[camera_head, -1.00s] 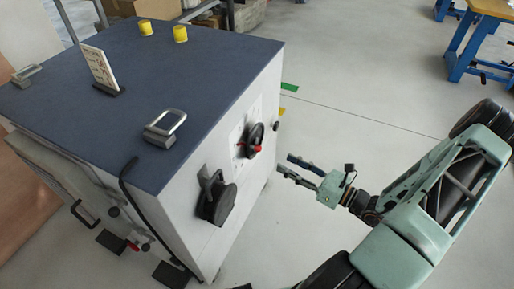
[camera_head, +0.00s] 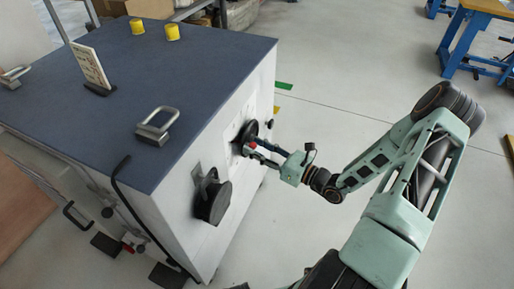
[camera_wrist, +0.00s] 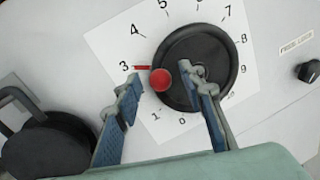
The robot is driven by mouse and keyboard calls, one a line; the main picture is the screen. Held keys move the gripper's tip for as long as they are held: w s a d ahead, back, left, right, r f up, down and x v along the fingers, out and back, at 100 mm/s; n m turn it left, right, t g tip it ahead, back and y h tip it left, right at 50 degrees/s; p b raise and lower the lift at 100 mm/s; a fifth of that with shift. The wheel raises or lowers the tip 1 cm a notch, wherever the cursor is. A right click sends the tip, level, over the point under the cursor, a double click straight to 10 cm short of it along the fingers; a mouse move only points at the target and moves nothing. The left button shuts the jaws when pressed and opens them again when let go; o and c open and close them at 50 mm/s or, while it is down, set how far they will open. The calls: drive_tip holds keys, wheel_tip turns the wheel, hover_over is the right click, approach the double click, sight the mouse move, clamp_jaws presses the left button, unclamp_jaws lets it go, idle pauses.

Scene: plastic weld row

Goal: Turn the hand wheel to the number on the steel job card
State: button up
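The hand wheel (camera_wrist: 217,52) is a black disc on a white number dial (camera_wrist: 112,42) on the cabinet's side; it also shows in the head view (camera_head: 247,130). Its red knob (camera_wrist: 160,80) is at the wheel's left edge, and a red pointer mark (camera_wrist: 142,67) lies by the 3. My gripper (camera_head: 251,149) is open at the wheel. In the wrist view one finger is left of the knob and the other overlaps the wheel's face; contact cannot be told. The standing card (camera_head: 90,65) on the cabinet top is likely the job card; its writing is too small to read.
A black round handle (camera_head: 212,200) sticks out of the same side, and a small black knob (camera_wrist: 308,71) sits right of the dial. The cabinet top (camera_head: 190,75) carries metal handles and yellow caps (camera_head: 137,26). The floor around my arm is open.

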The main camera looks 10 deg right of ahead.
drive_tip(key=shift+c, duration=0.3)
clamp_jaws()
drive_tip(key=shift+f, duration=0.2)
wheel_tip(320, 180, down, 6)
drive_tip(key=n+y+b, duration=0.2)
drive_tip(key=n+b, duration=0.5)
drive_tip(key=n, duration=0.5)
drive_tip(key=shift+n+y, duration=0.3)
drive_tip(key=shift+n, duration=0.1)
drive_tip(key=shift+d+f, duration=0.1)
